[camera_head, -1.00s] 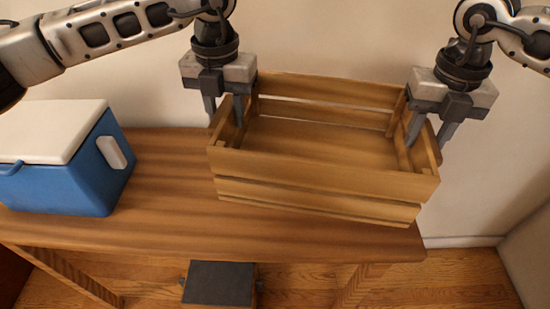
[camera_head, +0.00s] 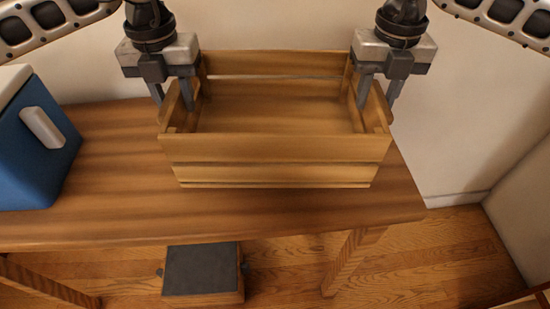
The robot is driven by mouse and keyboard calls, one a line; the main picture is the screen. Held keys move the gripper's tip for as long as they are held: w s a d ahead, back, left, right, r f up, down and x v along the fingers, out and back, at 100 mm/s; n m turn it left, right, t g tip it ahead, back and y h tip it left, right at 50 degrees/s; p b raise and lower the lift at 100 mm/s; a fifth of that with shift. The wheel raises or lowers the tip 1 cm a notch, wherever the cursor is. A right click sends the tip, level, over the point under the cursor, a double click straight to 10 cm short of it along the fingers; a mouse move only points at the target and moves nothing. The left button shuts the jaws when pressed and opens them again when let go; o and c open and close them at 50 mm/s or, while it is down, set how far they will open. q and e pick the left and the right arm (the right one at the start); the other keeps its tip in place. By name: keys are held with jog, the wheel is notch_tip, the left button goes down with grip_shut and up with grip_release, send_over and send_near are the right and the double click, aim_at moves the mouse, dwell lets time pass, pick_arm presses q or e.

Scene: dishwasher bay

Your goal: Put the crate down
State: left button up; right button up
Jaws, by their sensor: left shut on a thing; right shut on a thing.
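The wooden slatted crate (camera_head: 275,150) is upright and looks empty, over the right part of the wooden table (camera_head: 110,195). I cannot tell whether its underside touches the tabletop. My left gripper (camera_head: 172,92) is shut on the crate's left end wall, with its fingers on either side of the rim. My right gripper (camera_head: 378,92) is shut on the crate's right end wall in the same way. The lower parts of some fingers are hidden by the crate's walls.
A blue cooler (camera_head: 30,150) with a white lid stands on the table at the left. The tabletop in front of the crate is bare. A dark-topped wooden box (camera_head: 202,270) is on the floor by the table's front. A wall is close behind.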

dwell(0.3)
